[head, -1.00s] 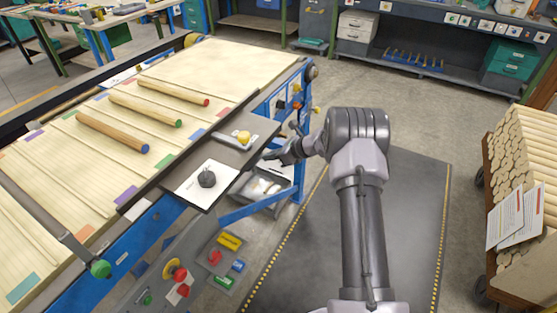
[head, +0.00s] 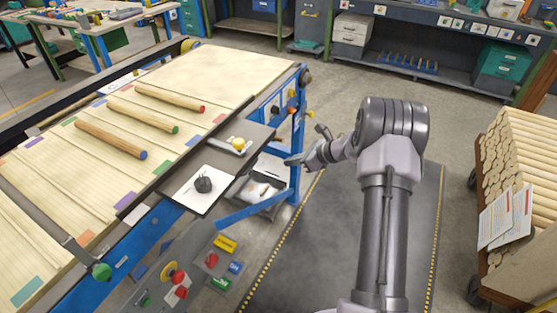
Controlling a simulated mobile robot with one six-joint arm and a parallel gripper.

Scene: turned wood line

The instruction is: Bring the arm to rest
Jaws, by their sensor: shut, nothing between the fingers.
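My gripper (head: 291,160) hangs in the air just right of the dark side shelf (head: 205,176) of the line, apart from it as far as I can see. Its fingers are small in the head view and look shut, with nothing held. My arm reaches up from the bottom right and bends left to the gripper. Three turned wood rods lie on the slatted belt: one with a red end (head: 170,97), one with a green end (head: 143,116) and one with a blue end (head: 110,139).
A grey bin (head: 258,194) sits below. A cart of stacked rods (head: 520,160) stands right. The dark floor mat (head: 310,250) is clear.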

